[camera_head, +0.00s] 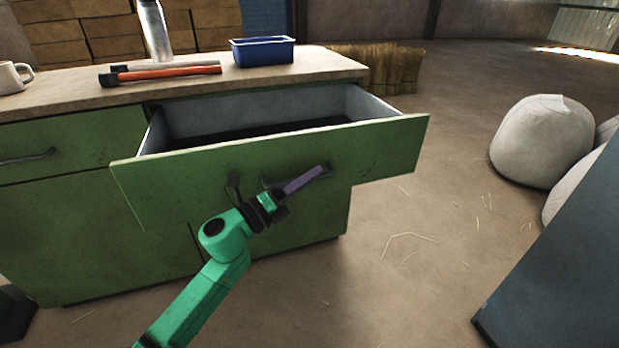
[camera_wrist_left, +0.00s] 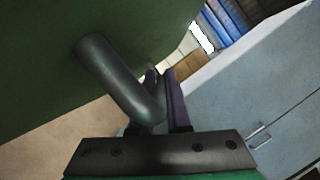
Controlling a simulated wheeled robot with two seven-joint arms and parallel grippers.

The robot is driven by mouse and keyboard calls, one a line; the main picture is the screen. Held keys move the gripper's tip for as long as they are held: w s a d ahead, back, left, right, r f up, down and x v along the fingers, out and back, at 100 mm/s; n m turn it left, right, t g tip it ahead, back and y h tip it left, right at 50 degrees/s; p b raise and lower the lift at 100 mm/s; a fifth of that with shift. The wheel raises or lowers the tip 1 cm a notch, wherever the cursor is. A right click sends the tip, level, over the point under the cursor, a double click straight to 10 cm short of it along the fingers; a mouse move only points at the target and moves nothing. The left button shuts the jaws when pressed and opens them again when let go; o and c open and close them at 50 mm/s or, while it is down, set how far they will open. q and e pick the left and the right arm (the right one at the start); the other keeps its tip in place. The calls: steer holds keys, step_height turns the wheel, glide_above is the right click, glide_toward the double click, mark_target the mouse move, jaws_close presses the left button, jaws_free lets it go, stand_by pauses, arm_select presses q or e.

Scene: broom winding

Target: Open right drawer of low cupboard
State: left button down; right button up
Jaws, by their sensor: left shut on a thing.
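The low green cupboard (camera_head: 90,225) stands at the left of the head view. Its right drawer (camera_head: 385,147) is pulled well out, showing a grey inside. My left gripper (camera_head: 318,172) is at the drawer front, shut on the drawer's dark handle (camera_head: 267,182). In the left wrist view the handle (camera_wrist_left: 115,75) runs in to the fingers of the left gripper (camera_wrist_left: 163,88); the fingers partly hide its far end. My right gripper is not in view.
The left drawer (camera_head: 75,145) is shut. On the worktop (camera_head: 75,92) are a white mug (camera_head: 10,78), a metal bottle (camera_head: 154,32), an orange-handled tool (camera_head: 165,74) and a blue bin (camera_head: 262,51).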

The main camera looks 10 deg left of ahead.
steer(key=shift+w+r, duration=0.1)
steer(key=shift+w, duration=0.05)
arm_select(q)
steer(key=c, duration=0.9)
jaws_free()
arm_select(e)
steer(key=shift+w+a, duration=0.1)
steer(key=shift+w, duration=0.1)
arm_select(q)
steer(key=shift+s+a+f, duration=0.1)
steer(key=b+v, duration=0.1)
steer(key=v, duration=1.3)
steer(key=shift+s, duration=0.1)
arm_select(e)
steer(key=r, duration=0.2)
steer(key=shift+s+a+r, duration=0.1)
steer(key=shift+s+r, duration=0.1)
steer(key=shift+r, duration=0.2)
